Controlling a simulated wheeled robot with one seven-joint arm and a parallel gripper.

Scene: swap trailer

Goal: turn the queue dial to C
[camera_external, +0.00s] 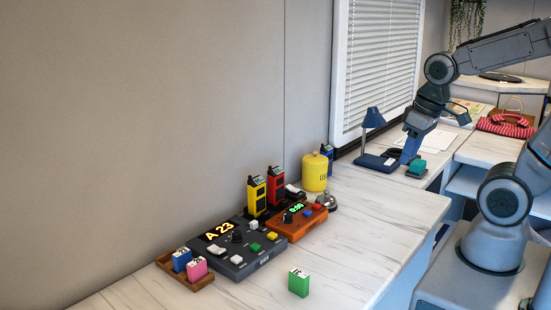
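The dark queue console (244,272) lies on the marble counter in the external view, with an orange display (219,230) reading "A 23". A black round dial (237,237) sits on its top, among white, green and yellow buttons. The dial's markings are too small to read. My gripper (405,160) is far from the console, at the right, pointing down beside the blue desk lamp and a teal object. It is small and partly hidden, so I cannot tell whether it is open or shut.
An orange device (297,224) with a green display stands right of the console. Yellow and red radios (275,187) stand behind, near a yellow canister (314,172) and a bell (326,202). A wooden tray (203,284) holds blue and pink blocks. A green block (299,283) stands in front.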

